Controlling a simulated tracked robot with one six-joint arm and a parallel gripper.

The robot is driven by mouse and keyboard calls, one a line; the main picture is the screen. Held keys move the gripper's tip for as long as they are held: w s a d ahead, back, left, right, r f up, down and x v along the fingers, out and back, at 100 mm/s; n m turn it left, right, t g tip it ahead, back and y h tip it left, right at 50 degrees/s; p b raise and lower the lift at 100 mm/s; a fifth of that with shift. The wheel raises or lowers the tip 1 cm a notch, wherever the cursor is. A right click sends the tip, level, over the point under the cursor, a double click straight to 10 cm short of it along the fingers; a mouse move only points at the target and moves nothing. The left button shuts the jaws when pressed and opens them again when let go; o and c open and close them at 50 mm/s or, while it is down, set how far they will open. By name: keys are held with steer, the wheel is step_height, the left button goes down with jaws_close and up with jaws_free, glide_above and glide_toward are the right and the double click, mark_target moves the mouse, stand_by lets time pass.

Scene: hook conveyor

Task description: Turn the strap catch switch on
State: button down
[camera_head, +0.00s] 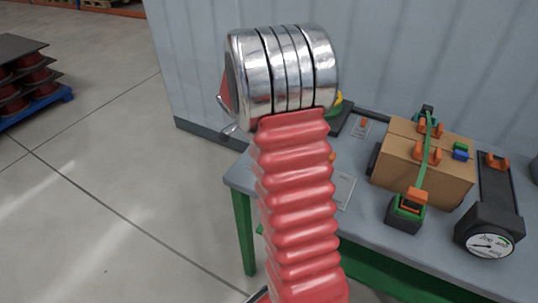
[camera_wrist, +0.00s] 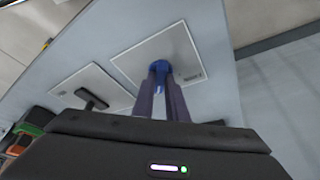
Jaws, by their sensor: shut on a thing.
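In the wrist view, my gripper (camera_wrist: 166,72) has its two dark fingers close together on a small blue switch piece (camera_wrist: 162,64). That piece stands over a pale square plate (camera_wrist: 135,50) on the grey table. A label on the plate is too small to read, so I cannot tell if this is the strap catch switch. A second pale plate with a black T-shaped lever (camera_wrist: 91,98) lies to the left. In the head view my arm hides the gripper and the blue piece. A green strap (camera_head: 427,150) with orange catches runs over a cardboard box (camera_head: 395,155).
The grey table (camera_head: 385,225) stands against a grey wall. On its right are a round gauge (camera_head: 490,244) and a black device with an orange part (camera_head: 405,212). Open floor lies left.

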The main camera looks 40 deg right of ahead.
steer(key=shift+d+m+g, duration=0.1)
steer(key=shift+m+g, duration=0.2)
steer(key=shift+m, duration=0.4)
steer(key=c, duration=1.8)
jaws_free()
steer(key=shift+o, duration=0.2)
steer(key=v, duration=1.3)
steer(key=shift+r, duration=0.35)
steer(key=shift+w, duration=0.1)
